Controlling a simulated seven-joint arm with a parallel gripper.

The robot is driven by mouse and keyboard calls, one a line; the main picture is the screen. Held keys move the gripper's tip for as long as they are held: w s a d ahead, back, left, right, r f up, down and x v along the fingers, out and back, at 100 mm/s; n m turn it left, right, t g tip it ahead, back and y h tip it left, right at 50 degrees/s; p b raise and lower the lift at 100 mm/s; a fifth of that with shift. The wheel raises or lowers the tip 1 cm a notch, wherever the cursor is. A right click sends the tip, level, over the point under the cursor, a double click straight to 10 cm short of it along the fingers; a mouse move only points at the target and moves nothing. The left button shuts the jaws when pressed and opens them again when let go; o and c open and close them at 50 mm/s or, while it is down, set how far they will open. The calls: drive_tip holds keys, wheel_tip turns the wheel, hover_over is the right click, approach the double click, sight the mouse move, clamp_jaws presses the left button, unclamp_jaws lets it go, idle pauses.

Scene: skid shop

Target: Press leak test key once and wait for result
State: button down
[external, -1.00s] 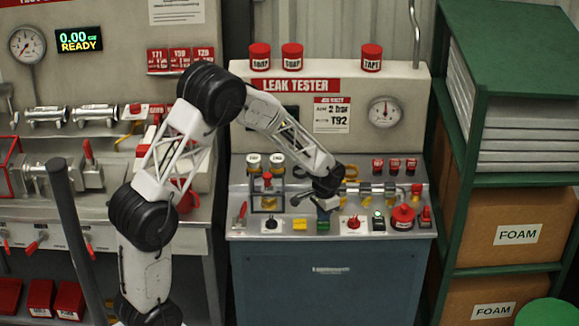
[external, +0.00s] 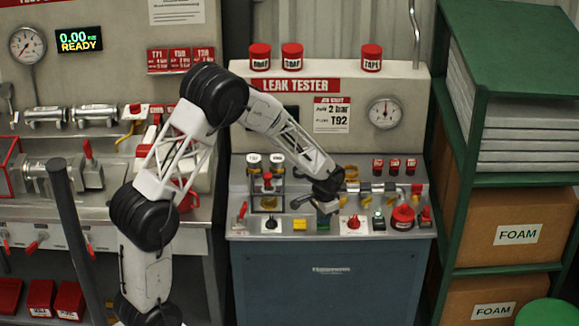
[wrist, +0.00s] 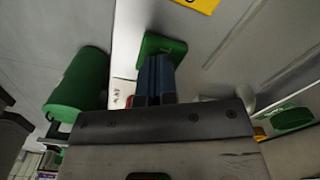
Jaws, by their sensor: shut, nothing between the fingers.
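The leak tester (external: 330,85) is a pale panel with a red title strip above a grey sloped console. My gripper (external: 324,212) is over the front row of controls, pointing down, with its fingers shut and empty. In the wrist view the dark blue fingers (wrist: 155,78) are together over a green key or plate (wrist: 162,46). It also shows low at the fingertips in the external view (external: 323,224). I cannot tell whether they touch, or read the key's label. The tester's dark screen (external: 291,114) is mostly hidden behind my arm.
A ready display (external: 78,39) hangs on the left panel.

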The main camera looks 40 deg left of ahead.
drive_tip(key=shift+f, duration=0.4)
drive_tip(key=shift+r, duration=0.1)
idle(0.4)
drive_tip(key=shift+r, duration=3.9)
drive_tip(key=shift+r, duration=0.1)
